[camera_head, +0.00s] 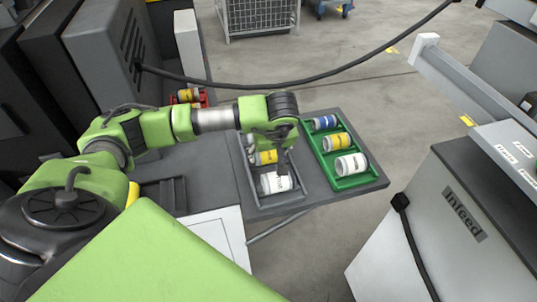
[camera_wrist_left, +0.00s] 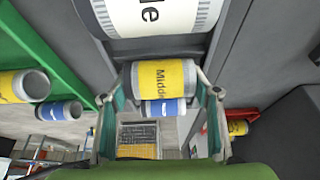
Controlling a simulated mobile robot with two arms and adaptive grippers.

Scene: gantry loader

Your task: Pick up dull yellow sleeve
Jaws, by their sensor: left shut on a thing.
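The dull yellow sleeve (camera_wrist_left: 163,78), a yellow-banded grey cylinder marked "Middle", lies between the fingers of my left gripper (camera_wrist_left: 165,84) in the left wrist view. The fingers close on its two ends. In the head view the yellow sleeve (camera_head: 265,157) shows partly behind my left gripper (camera_head: 281,160), at the grey tray (camera_head: 250,186). Whether it touches the tray is hidden. A white sleeve (camera_head: 276,182) lies in front of it in that tray. In the wrist view a blue-banded sleeve (camera_wrist_left: 160,107) shows just beyond the yellow one. My right gripper is not in view.
A green tray (camera_head: 354,183) on the right holds a blue sleeve (camera_head: 324,122), a yellow sleeve (camera_head: 338,142) and a white sleeve (camera_head: 351,164). The grey Infeed machine (camera_head: 440,215) stands at right, with open floor between.

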